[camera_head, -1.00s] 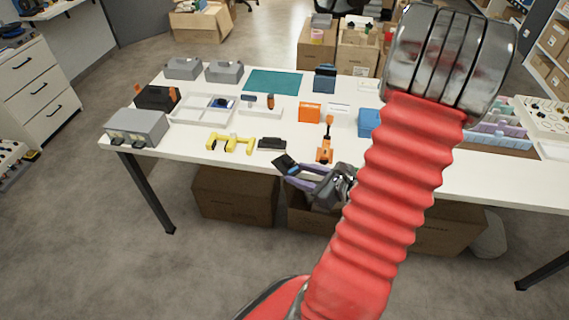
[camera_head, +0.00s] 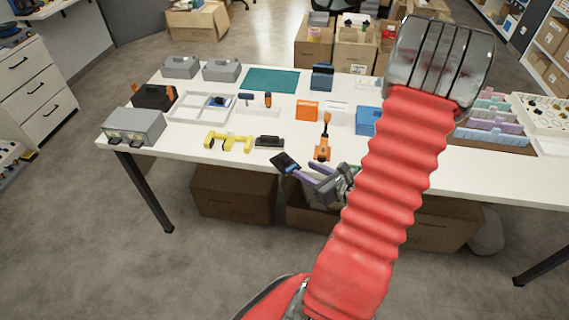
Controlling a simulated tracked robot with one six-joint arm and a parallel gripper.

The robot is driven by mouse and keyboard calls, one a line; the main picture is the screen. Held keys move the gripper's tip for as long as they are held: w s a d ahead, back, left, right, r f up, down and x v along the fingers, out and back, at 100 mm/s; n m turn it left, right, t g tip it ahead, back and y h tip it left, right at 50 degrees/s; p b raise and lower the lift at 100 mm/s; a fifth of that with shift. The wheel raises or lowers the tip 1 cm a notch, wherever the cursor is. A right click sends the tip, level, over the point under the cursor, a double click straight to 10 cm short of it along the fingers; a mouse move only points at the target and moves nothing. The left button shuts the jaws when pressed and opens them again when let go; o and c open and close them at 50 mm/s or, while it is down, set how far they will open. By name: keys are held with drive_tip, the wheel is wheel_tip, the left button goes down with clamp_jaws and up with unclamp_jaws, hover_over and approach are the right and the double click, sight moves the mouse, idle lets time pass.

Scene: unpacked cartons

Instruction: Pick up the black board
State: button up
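A small, flat black object (camera_head: 269,141), which looks like the black board, lies near the front edge of the white table. A paler strip shows along its lower side. My gripper (camera_head: 298,163) is just in front of the table edge, below and slightly right of this object and apart from it. Its two purple-grey fingers show spread apart, pointing up and left. A broad dark plate shows at the left finger's end; I cannot tell its exact contact with the finger. My red arm hides part of the table to the right.
Cartons (camera_head: 233,194) stand underneath.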

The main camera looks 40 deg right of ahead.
sight(288, 161)
drive_tip(key=shift+x, duration=2.65)
drive_tip(key=shift+x, duration=2.65)
drive_tip(key=shift+c, duration=0.7)
clamp_jaws()
